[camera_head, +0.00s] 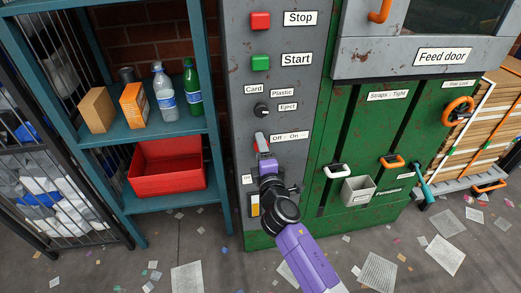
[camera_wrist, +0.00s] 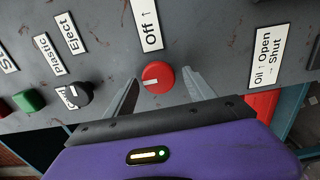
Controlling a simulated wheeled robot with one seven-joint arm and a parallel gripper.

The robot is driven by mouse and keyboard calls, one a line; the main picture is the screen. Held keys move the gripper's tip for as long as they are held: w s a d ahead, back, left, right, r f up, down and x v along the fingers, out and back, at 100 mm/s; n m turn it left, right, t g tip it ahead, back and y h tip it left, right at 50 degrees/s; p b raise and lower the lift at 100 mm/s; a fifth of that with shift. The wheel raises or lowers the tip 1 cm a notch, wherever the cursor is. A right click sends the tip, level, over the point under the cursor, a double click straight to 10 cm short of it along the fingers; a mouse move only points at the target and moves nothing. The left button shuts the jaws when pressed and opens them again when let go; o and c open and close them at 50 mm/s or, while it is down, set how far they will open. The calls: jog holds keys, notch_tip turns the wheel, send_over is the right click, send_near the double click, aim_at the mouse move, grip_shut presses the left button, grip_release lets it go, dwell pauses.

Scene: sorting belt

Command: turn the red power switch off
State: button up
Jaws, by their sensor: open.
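The red power switch (camera_wrist: 157,77) is a round red knob on the grey panel, beside the "Off" label (camera_wrist: 150,24) in the wrist view. A small pale mark shows on its face, but I cannot tell which way it is set. My gripper (camera_wrist: 161,79) is open, with one finger on each side of the knob; gaps seem to show on both sides, and I cannot tell whether it touches. In the head view my gripper (camera_head: 262,143) is at the panel beside the "Off - On" label (camera_head: 290,138) and mostly hides the switch.
Above are the red Stop button (camera_head: 261,20), green Start button (camera_head: 261,62) and black Card/Plastic/Eject selector (camera_head: 262,110). A teal shelf (camera_head: 160,138) with bottles and boxes stands close on the left. Green machine doors with handles (camera_head: 338,171) are on the right.

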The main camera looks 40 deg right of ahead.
jog(key=shift+s, duration=0.1)
jog(key=v, duration=0.7)
jog(key=shift+s+a+b, duration=0.25)
jog(key=shift+b, duration=0.15)
jog(key=s+a+r+m+t+y+p, duration=0.3)
jog(key=s+a+m+y, duration=0.35)
jog(key=s+a, duration=0.5)
jog(key=s+a+r+m+g+y+p, duration=0.1)
jog(key=s+a+r, duration=0.1)
jog(key=s, duration=0.5)
jog(key=s+a+r+m+g+y+p, duration=0.1)
jog(key=s+a+r+m+p, duration=0.1)
jog(key=s, duration=0.6)
jog(key=s+a+r+m+g+y+p, duration=0.1)
jog(key=s+a+r+m+p, duration=0.1)
jog(key=s, duration=0.5)
jog(key=a+r, duration=0.1)
jog(key=a, duration=0.1)
jog(key=shift+s+a, duration=0.2)
jog(key=shift+a, duration=0.15)
